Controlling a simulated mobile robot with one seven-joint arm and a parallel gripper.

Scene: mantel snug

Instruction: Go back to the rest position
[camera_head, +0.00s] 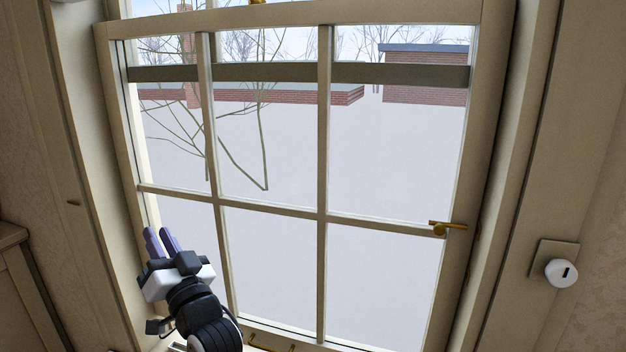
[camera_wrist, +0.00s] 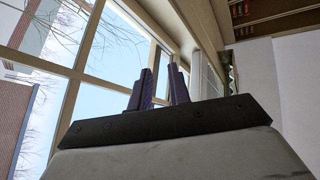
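My gripper (camera_head: 159,235) is at the lower left in the head view, in front of the left side of the window. Its two purple fingers point up and stand a little apart, with nothing between them. The fingers also show in the wrist view (camera_wrist: 161,75), with a narrow gap between them and window panes and frame behind. I cannot tell whether the gripper touches the window frame.
A paned window (camera_head: 326,120) fills the middle, with a brass handle (camera_head: 447,226) on its right side. A white knob (camera_head: 561,273) is on the wall at right. A wooden piece of furniture (camera_head: 22,290) stands at the left edge.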

